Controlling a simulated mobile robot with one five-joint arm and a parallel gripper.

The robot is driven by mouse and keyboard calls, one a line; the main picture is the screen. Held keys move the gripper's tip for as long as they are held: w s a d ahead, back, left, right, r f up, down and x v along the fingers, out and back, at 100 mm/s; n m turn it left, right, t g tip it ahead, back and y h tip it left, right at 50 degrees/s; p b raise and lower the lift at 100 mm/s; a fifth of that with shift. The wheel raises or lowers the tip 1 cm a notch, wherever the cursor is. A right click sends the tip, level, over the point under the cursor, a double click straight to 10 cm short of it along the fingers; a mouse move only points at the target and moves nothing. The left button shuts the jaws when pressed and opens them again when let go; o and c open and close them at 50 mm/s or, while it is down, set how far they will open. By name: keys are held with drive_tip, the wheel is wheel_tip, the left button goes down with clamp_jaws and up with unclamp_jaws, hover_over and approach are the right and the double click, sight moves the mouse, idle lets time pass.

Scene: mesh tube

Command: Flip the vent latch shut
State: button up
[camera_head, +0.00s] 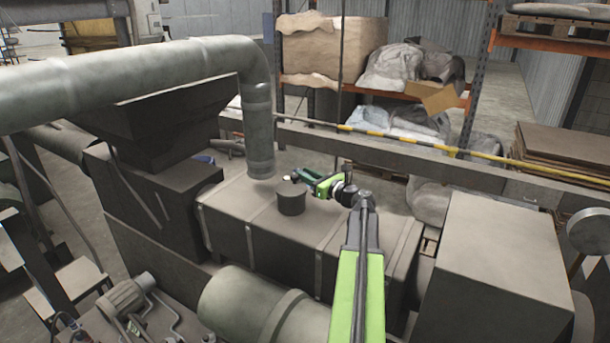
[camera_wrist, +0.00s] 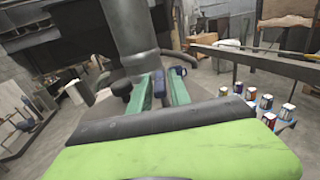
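My gripper (camera_head: 302,181) is above the top of a long dark box-shaped tank (camera_head: 240,208), close to a short round stub (camera_head: 291,202) on that top. In the wrist view, the two green fingers of my gripper (camera_wrist: 158,82) stand apart with a gap between them, and I see nothing clearly held. I cannot make out the vent latch for certain in either view. A small pale spot by the fingertips in the head view is too small to identify. Whether my fingers touch the stub cannot be told.
A thick grey pipe (camera_head: 258,120) bends down to the tank top, left of my gripper. A beam (camera_head: 420,160) runs behind the tank. A pale block (camera_head: 498,262) stands at the right and a large cylinder (camera_head: 250,305) in front. Several cans (camera_wrist: 266,102) show in the wrist view.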

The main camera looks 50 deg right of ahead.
drive_tip(key=shift+w, duration=0.4)
clamp_jaws()
drive_tip(key=shift+a, duration=0.15)
